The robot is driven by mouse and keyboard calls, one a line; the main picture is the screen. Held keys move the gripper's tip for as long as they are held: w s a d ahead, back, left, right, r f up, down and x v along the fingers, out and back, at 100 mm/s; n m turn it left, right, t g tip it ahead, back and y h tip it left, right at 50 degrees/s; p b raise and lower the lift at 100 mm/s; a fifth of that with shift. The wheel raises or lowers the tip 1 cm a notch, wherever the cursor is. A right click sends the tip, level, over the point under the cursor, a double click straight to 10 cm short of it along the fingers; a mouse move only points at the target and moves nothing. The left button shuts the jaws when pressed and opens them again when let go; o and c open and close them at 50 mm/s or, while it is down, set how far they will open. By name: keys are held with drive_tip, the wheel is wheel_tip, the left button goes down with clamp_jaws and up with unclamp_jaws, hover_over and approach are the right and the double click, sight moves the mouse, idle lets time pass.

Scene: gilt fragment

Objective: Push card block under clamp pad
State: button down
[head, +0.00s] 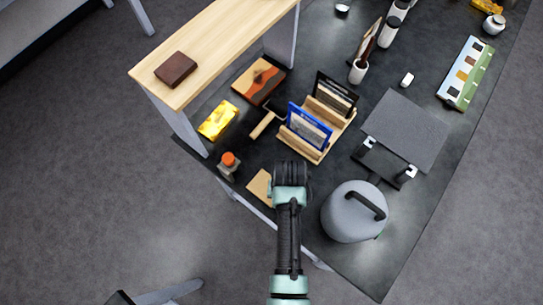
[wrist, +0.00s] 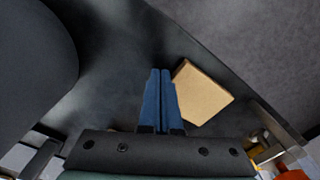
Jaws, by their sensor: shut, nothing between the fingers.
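The card block, a flat tan block (head: 259,187), lies on the dark tabletop near its front edge, just left of my gripper (head: 291,174) in the head view. In the wrist view the block (wrist: 204,93) lies just right of my blue fingertips (wrist: 160,72). The fingers are shut together and empty. I cannot tell whether they touch the block. A dark grey sheet (head: 408,125) with two small clips at its near edge lies to the right; I cannot tell whether this is the clamp pad.
A grey round container (head: 345,218) with a black handle stands right of my gripper. A wooden rack (head: 312,148) with upright cards is beyond it. An orange-topped jar (head: 229,163) stands left of the block, with a yellow packet (head: 218,120) behind. The table edge (wrist: 215,60) runs close beside the block.

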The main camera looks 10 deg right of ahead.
sight(257, 180)
drive_tip(key=shift+w+a+b, duration=0.45)
drive_tip(key=shift+w+a, duration=0.6)
drive_tip(key=shift+w, duration=0.3)
drive_tip(key=shift+w+a+b, duration=0.5)
drive_tip(key=shift+w+a, duration=0.55)
drive_tip(key=shift+w, duration=0.3)
drive_tip(key=shift+w+a+b, duration=0.45)
drive_tip(key=shift+w+a, duration=0.6)
drive_tip(key=shift+w, duration=0.3)
drive_tip(key=shift+s+d+p, duration=0.3)
drive_tip(key=shift+s+p, duration=0.05)
drive_tip(key=shift+p, duration=0.1)
drive_tip(key=shift+r, duration=0.1)
wheel_tip(257, 180, up, 9)
drive_tip(key=p, duration=0.9)
idle(0.3)
